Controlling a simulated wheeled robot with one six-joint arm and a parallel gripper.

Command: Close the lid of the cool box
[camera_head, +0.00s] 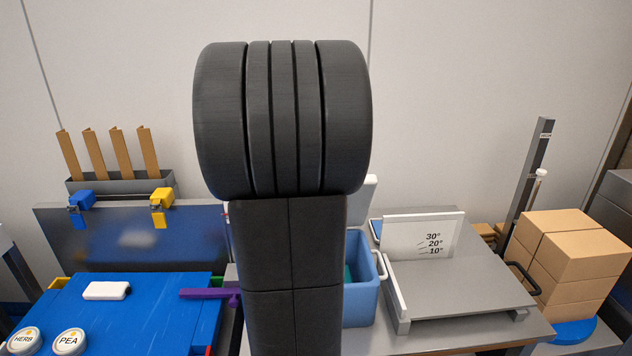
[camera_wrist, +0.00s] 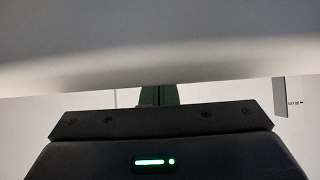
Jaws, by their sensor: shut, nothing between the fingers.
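The cool box (camera_head: 361,290) is a blue tub with a pale handle, standing on the bench right of my arm in the head view. Its pale lid (camera_head: 370,190) stands raised at the back, so the box is open, with something teal inside. My arm hides the left part of the box and most of the lid. In the wrist view my gripper (camera_wrist: 158,94) is shut and empty. A broad pale surface (camera_wrist: 160,45) fills the top of that view, over the fingertips; I cannot tell surely whether it is the lid, or whether they touch.
Cardboard boxes (camera_head: 570,250) and a dark post (camera_head: 527,185) stand farther right. Left are a blue board (camera_head: 150,312), a purple bar (camera_head: 208,293) and two round labelled tins.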

